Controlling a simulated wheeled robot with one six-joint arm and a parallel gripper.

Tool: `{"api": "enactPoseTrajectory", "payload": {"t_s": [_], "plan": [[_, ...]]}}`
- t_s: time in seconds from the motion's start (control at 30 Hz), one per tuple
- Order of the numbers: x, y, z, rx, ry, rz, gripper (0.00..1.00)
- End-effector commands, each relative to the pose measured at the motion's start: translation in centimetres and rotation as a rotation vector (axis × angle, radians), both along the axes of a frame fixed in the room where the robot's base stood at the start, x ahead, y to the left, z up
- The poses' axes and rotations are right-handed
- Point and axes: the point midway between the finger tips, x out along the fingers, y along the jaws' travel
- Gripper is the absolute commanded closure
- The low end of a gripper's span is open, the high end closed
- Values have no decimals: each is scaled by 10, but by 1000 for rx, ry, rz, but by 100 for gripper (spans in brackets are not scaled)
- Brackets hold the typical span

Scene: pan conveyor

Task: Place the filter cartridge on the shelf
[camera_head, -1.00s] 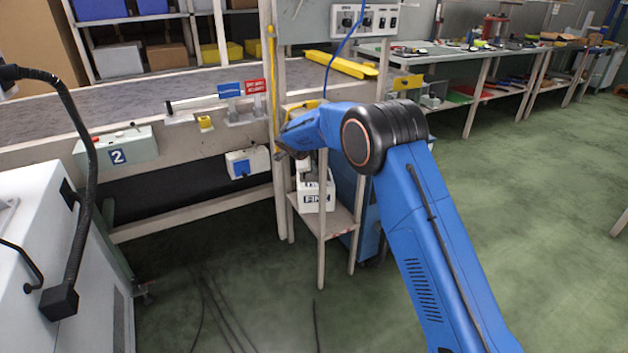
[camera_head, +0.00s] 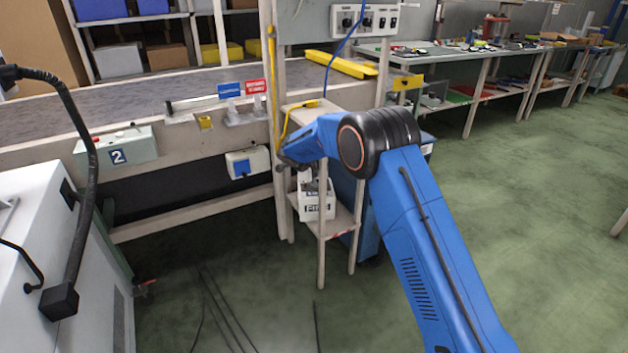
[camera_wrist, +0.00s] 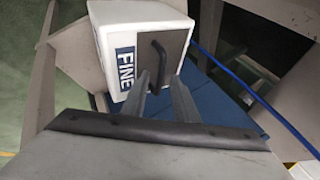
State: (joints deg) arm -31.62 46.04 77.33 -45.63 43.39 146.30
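The filter cartridge appears to be the white box with a dark blue FINE label (camera_head: 318,209). It stands on the lower shelf (camera_head: 343,222) of a narrow beige rack. In the wrist view the white box (camera_wrist: 112,40) has a dark grey face with a black bar handle (camera_wrist: 158,46). My gripper (camera_wrist: 161,80) is open, its two grey fingers apart near the handle's lower end. Nothing shows clamped between them. In the head view my arm hides the fingers and part of the rack.
The rack has posts close around the box, and its top board (camera_head: 305,112) lies above. A conveyor (camera_head: 140,105) with a numbered control box (camera_head: 117,147) is at left. A white cabinet (camera_head: 50,230) stands front left. A workbench (camera_head: 470,50) is at the back right. The green floor is clear at right.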

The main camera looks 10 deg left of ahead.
Motion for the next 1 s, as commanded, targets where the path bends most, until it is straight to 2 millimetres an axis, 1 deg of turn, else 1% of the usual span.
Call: {"api": "enactPoseTrajectory", "payload": {"t_s": [0.17, 0.27, 0.7, 0.83, 1.0], "plan": [[-2, 1, 4, 0, -1, 0, 73], [-7, 3, 12, 0, -1, 0, 73], [-51, 23, 75, -1, -1, 1, 73], [-59, 27, 88, -1, -1, 1, 73], [-65, 28, 95, -1, 1, -1, 73]]}}
